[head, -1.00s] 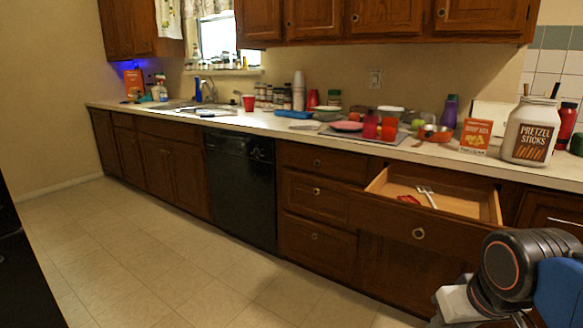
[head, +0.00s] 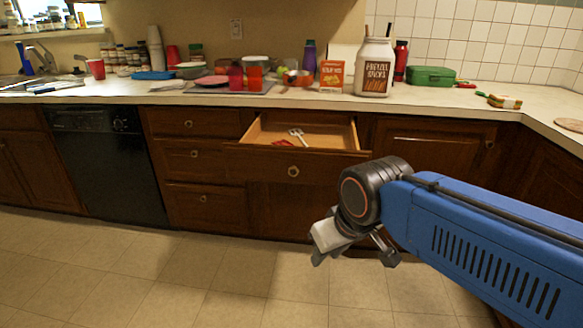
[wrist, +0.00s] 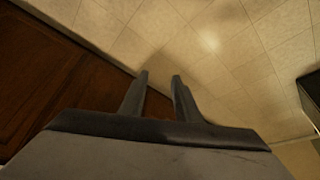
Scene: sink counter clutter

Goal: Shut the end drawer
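The end drawer (head: 293,167) is a brown wooden drawer with a round metal knob, pulled out from the top of the counter front in the head view. A white spatula-like utensil (head: 298,136) and a small red item (head: 283,142) lie inside it. My gripper (head: 353,258) is in front of the cabinets, lower than the drawer front and to its right, apart from it. In the wrist view my gripper (wrist: 160,78) has its two fingers apart with nothing between them. The drawer does not show clearly in the wrist view.
A pretzel jar (head: 374,68), an orange-and-white box (head: 331,76), red cups (head: 254,79) and a green case (head: 431,76) stand on the counter (head: 440,104). A black dishwasher (head: 107,165) is at left. The tiled floor (head: 200,285) in front is clear.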

